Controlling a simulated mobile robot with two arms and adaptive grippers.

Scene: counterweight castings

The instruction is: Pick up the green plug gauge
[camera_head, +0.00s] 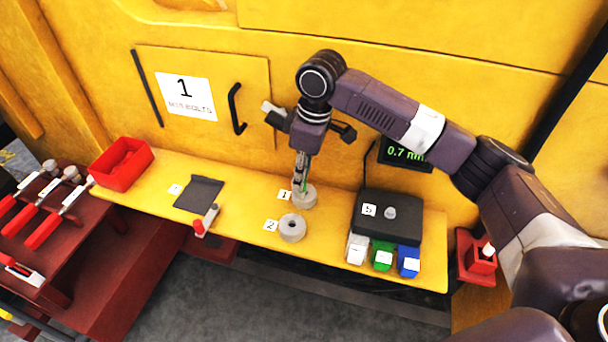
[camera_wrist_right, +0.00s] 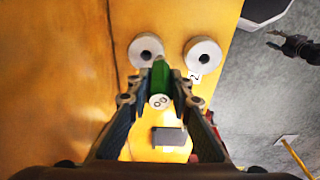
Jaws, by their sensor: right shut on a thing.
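My right gripper (camera_head: 301,178) points down over the shelf and is shut on the green plug gauge (camera_wrist_right: 161,82). In the right wrist view the gauge stands between the fingers (camera_wrist_right: 160,95), its pale marked end toward the camera. In the head view only a sliver of green shows, right at the grey ring marked 1 (camera_head: 307,199). I cannot tell whether the gauge's lower end is inside that ring or above it. A dark jointed shape in the right wrist view looks like my left gripper (camera_wrist_right: 292,46), over the floor; its fingers are too small to read.
A second grey ring (camera_head: 292,229) lies beside ring 1. To the right is a black gauge box (camera_head: 385,222) with white, green and blue blocks in front. A dark mat (camera_head: 198,192) and a red bin (camera_head: 121,165) are to the left. The yellow wall stands close behind.

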